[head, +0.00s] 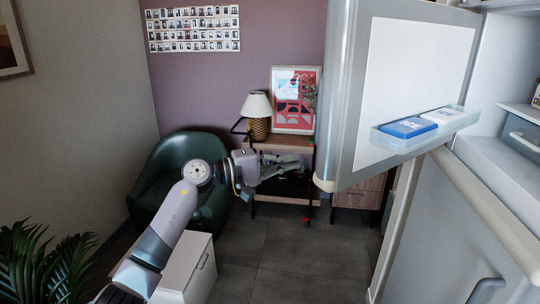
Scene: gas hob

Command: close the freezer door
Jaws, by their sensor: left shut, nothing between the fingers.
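The freezer door (345,80) stands wide open at the right of the head view, its inner side with a white panel facing right. A clear door shelf (452,127) on it holds a blue box (408,128) and a white box (439,116). The freezer body (505,60) shows at the right edge, partly cut off. My left gripper (300,168) is shut and empty, to the left of the door's lower corner, with a small gap in the picture. I cannot tell the depth between them. My right gripper is not in view.
A green armchair (165,160) and a wooden side table (283,146) with a lamp (257,108) stand behind my left arm. A white cabinet (190,270) and a plant (35,265) are at the lower left.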

